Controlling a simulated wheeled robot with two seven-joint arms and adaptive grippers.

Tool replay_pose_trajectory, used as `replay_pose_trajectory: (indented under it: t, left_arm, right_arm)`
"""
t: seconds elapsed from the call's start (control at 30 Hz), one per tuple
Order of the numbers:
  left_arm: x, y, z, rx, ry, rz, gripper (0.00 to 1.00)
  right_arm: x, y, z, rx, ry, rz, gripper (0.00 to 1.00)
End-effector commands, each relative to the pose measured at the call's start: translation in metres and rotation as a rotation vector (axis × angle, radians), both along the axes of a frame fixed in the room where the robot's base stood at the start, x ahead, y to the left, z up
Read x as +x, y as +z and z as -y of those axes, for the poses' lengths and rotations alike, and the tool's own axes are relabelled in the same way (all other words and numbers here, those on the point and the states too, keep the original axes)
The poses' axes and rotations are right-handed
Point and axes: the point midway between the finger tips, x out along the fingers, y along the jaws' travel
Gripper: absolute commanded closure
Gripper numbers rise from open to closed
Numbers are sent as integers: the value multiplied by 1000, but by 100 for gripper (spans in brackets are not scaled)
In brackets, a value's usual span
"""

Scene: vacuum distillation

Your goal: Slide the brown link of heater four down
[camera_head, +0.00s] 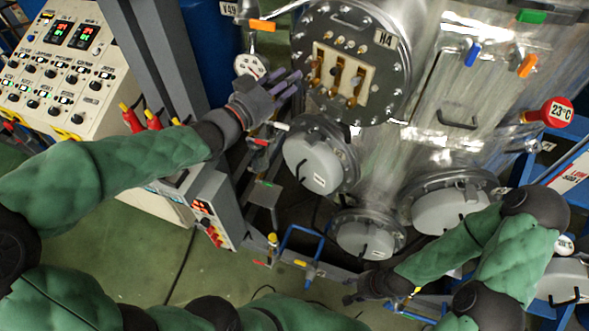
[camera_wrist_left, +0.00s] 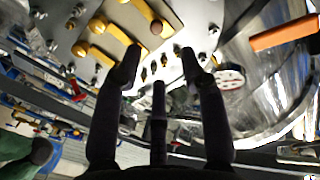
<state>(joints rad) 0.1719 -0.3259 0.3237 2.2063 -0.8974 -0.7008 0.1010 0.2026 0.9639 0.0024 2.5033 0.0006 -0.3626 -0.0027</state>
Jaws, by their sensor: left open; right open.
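Heater four (camera_head: 384,38) is the round grey bolted flange labelled H4 at the top middle of the head view. Its cream panel (camera_head: 341,58) carries three upright brown-and-brass links (camera_head: 357,85). In the left wrist view the cream panel (camera_wrist_left: 168,12) shows brass links (camera_wrist_left: 108,30) and a brown round knob (camera_wrist_left: 156,27). My left gripper (camera_head: 296,82) is open and empty, just left of the flange, its fingers pointing at it. In the wrist view its fingers (camera_wrist_left: 160,62) are apart below the panel, touching no link. My right gripper (camera_head: 350,289) is low and away from the heater.
A control console (camera_head: 60,70) stands at the left, with a grey post (camera_head: 155,45) beside it. Grey round covers (camera_head: 318,162) sit below heater four. A valve tagged V49 (camera_head: 229,9) and an orange handle (camera_head: 262,25) are close above my left gripper.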

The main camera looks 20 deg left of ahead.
Motion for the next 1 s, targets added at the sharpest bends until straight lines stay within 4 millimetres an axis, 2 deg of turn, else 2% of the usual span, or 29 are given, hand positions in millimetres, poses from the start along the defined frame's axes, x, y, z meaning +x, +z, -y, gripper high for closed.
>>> replay_pose_trajectory:
  t: [0.13,0.6,1.0]
  left_arm:
    - [-19,0,-8,2,3,1,58]
    - [2,-73,-4,-69,29,-147,58]
    - [12,-140,-1,-124,57,-283,58]
  right_arm:
    - [0,-2,0,0,0,0,54]
    - [0,-17,0,0,0,0,54]
    - [0,-29,0,0,0,0,54]
